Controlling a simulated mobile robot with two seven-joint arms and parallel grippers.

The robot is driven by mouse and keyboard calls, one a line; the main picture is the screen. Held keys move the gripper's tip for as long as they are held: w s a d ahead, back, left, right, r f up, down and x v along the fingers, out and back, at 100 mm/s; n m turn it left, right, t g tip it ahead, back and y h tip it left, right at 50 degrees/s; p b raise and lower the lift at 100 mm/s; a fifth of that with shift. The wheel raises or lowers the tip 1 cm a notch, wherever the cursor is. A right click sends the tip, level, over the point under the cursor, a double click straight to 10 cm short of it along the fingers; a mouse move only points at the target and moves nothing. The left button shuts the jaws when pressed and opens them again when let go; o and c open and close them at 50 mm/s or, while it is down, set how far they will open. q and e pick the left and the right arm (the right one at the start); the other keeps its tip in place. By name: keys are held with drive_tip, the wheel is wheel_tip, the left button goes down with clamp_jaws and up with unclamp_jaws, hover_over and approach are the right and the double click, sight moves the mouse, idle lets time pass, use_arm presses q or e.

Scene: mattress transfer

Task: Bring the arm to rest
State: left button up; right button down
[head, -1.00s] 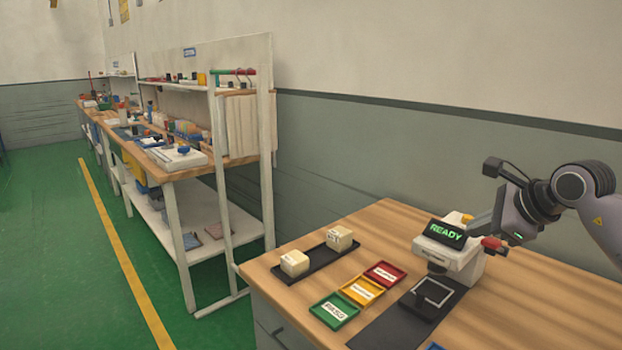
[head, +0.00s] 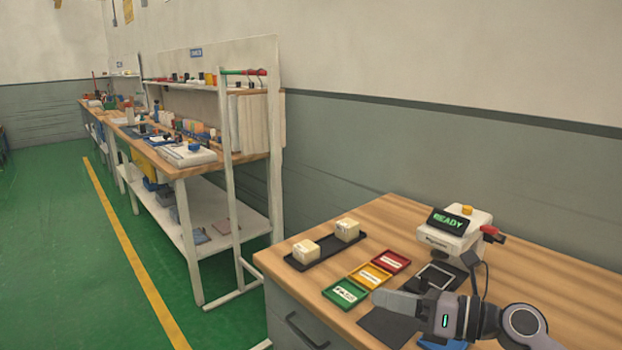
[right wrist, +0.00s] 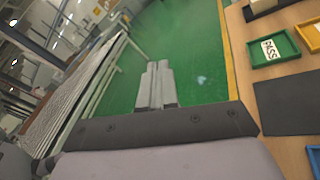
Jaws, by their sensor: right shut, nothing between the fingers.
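My right gripper (head: 395,302) is over the front part of the wooden table (head: 560,300), in front of the testing device and pointing left. In the right wrist view its two grey fingers (right wrist: 157,85) lie side by side, shut and empty, with green floor behind them. The arm comes in from the lower right of the head view and hides part of the dark mat (head: 385,327). My left gripper is not in view.
A white device (head: 455,232) with a READY screen stands on the table. Green (head: 345,293), yellow (head: 371,275) and red (head: 391,262) trays lie left of it. Two pale blocks (head: 306,250) sit on a black tray. A long workbench (head: 185,168) stands behind. Green floor (head: 60,260) is free at left.

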drive_tip(key=s+d+f+n+h, duration=0.2)
drive_tip(key=s+f+n+h, duration=0.2)
drive_tip(key=s+f+n, duration=0.4)
drive_tip(key=s+d+f+n+t+h, duration=0.1)
drive_tip(key=s+d+f+n+h, duration=0.2)
drive_tip(key=s+f+n, duration=0.5)
drive_tip(key=s+d+f+n+t+h, duration=0.1)
drive_tip(key=s+d+f+n+h, duration=0.1)
drive_tip(key=s+f+n+h, duration=0.3)
wheel_tip(320, 180, down, 7)
drive_tip(key=s+n, duration=0.3)
drive_tip(key=n, duration=0.7)
drive_tip(key=shift+d+h+p, duration=0.2)
drive_tip(key=shift+h+p, duration=0.1)
drive_tip(key=shift+n, duration=0.3)
